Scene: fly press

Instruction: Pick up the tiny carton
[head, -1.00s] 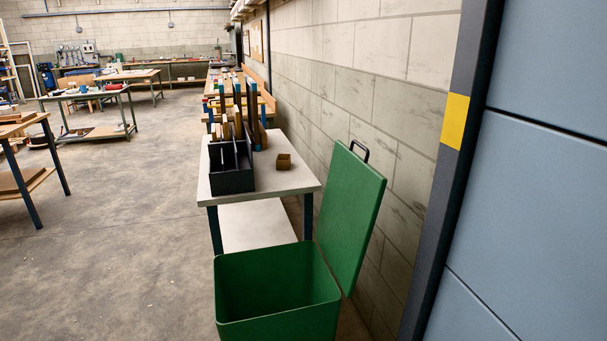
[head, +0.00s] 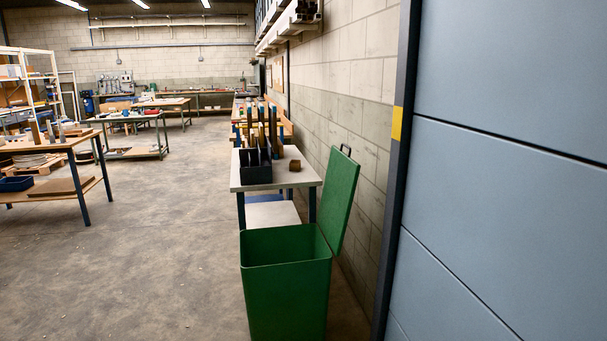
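A small brown box-like object (head: 295,165), which looks like the tiny carton, sits on the pale table (head: 305,179) in the head view. It stands to the right of a dark divided organiser (head: 257,173), apart from it, near the wall side. It is small and far off, so its details are hard to make out. Neither of my grippers shows in the head view.
An open green bin (head: 287,290) with its lid (head: 338,200) raised stands in front of the table. A grey-blue panelled surface (head: 500,170) fills the right side. Open concrete floor (head: 170,250) lies to the left, with a workbench (head: 75,145) at far left.

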